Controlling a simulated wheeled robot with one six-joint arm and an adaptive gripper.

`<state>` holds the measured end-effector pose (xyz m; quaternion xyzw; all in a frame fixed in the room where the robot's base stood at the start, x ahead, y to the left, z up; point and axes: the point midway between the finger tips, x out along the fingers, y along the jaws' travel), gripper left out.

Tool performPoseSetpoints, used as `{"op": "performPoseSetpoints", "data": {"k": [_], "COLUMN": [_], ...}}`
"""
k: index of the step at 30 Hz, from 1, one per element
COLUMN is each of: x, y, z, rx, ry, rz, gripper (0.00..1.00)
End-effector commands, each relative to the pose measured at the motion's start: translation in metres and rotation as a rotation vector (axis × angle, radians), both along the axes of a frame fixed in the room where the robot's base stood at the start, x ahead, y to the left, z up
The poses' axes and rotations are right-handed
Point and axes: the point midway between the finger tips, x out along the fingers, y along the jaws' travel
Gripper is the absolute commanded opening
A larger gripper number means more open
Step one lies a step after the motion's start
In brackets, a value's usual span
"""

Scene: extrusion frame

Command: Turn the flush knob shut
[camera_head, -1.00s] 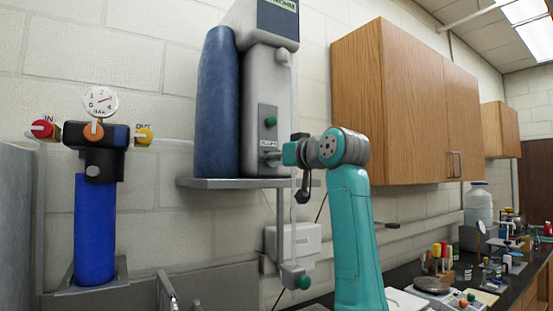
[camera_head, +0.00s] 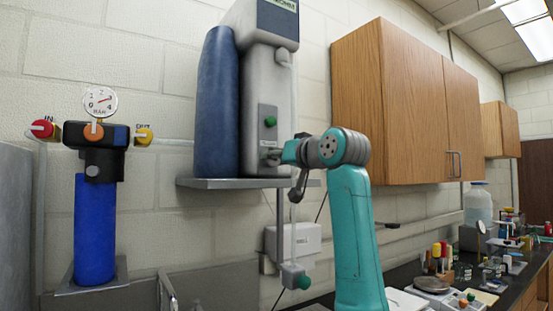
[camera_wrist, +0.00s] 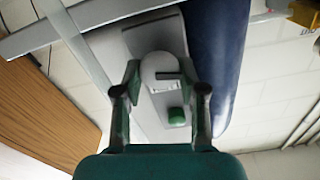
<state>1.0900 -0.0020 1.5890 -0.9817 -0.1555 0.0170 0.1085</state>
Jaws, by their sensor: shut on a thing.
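The flush knob (camera_wrist: 157,66) is a pale grey round shape on the front of the grey dispenser unit (camera_head: 269,90). In the wrist view it lies between the two fingertips of my gripper (camera_wrist: 160,74). A small dark bar crosses its right side, and a small label sits beside it. In the head view my gripper (camera_head: 277,154) is at the lower front of the unit, and the knob is mostly hidden by the fingers. My gripper is shut on the knob. A green button (camera_head: 270,121) is above the knob; it also shows in the wrist view (camera_wrist: 176,117).
A dark blue cylinder (camera_head: 217,105) stands left of the unit, on a metal shelf (camera_head: 225,184). Wooden cabinets (camera_head: 400,100) hang at right. A vertical tube with a lower green knob (camera_head: 303,282) hangs below. A blue filter (camera_head: 95,230) is at left.

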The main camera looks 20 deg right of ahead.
Motion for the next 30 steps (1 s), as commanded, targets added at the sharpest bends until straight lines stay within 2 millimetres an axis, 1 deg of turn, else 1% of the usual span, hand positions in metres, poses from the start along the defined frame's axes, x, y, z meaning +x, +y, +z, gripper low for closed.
{"op": "performPoseSetpoints", "data": {"k": [30], "x": [0.0013], "y": [-0.0030], "z": [-0.0033], "rx": [0.912], "ry": [0.297], "rz": [0.000], "gripper": [0.06]}}
